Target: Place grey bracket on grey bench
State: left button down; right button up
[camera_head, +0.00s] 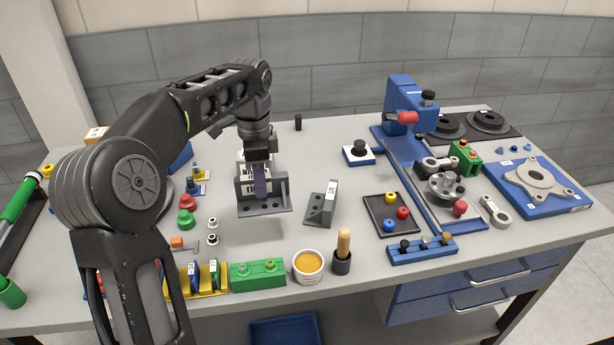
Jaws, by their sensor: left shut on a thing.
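The grey bracket (276,207) is an L-shaped piece with a row of holes in its base and labels on its upright back. My left gripper (260,180) reaches down from above and is shut on the bracket's upright part. The bracket looks held upright just above the grey bench (290,140), with a shadow under it; I cannot tell whether it touches. A second, similar grey bracket (318,208) sits on the bench just to the right. My right gripper is not in view.
A black tray (393,228) with coloured knobs and a blue fixture (405,105) are to the right. Small red and green knobs lie left of the bracket.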

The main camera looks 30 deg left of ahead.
pick_arm(q)
jog(key=shift+s+r, duration=0.2)
jog(key=shift+s, duration=0.15)
notch_tip(320, 180, down, 6)
jog(key=shift+w+f, duration=0.15)
jog(key=shift+f, duration=0.05)
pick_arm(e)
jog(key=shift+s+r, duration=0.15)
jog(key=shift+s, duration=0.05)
pick_arm(q)
notch_tip(320, 180, down, 3)
jog(key=shift+r+p, duration=0.1)
jog(key=shift+p, duration=0.2)
jog(key=shift+f, duration=0.45)
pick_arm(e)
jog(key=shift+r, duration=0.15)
pick_arm(q)
jog(key=shift+f, duration=0.1)
jog(key=c, duration=1.3)
grip_release()
jog(key=shift+o, duration=0.2)
